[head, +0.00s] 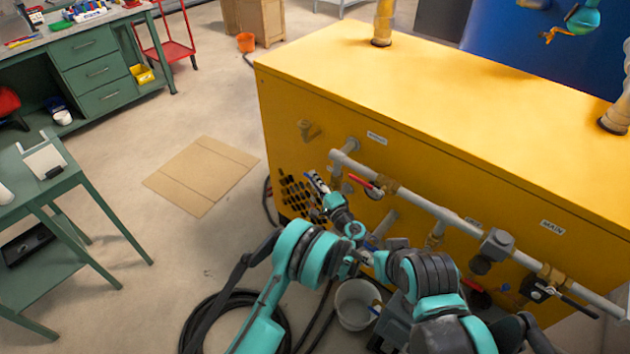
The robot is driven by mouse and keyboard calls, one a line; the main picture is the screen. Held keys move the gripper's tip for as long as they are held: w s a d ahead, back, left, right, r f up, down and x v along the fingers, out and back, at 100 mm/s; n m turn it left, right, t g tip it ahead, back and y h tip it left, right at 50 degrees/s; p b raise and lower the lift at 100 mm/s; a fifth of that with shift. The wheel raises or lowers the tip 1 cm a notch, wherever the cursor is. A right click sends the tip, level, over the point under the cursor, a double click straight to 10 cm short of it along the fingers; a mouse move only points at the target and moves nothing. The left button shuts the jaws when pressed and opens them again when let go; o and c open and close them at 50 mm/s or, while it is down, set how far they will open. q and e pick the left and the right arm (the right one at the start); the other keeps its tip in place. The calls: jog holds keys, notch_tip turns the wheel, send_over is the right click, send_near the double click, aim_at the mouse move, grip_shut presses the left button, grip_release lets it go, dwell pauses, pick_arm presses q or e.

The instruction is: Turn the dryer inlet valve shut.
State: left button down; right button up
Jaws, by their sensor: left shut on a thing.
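Pipes and valves run along the front of the yellow cabinet (420,105). A valve with a red lever (361,181) sits on the long grey pipe (440,212) near its left end. Another red handle (477,298) is low on the right, and a valve with a black lever (573,303) is at far right. My right gripper is hidden among the arm links.
A white bucket (355,303) and a coiled black hose (235,320) are on the floor below the arms. Flat cardboard (203,175) lies left of the cabinet.

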pick_arm(q)
jog(key=shift+r, duration=0.1)
jog(key=c, duration=1.5)
grip_release()
jog(key=v, duration=0.7)
jog(key=shift+s, duration=0.25)
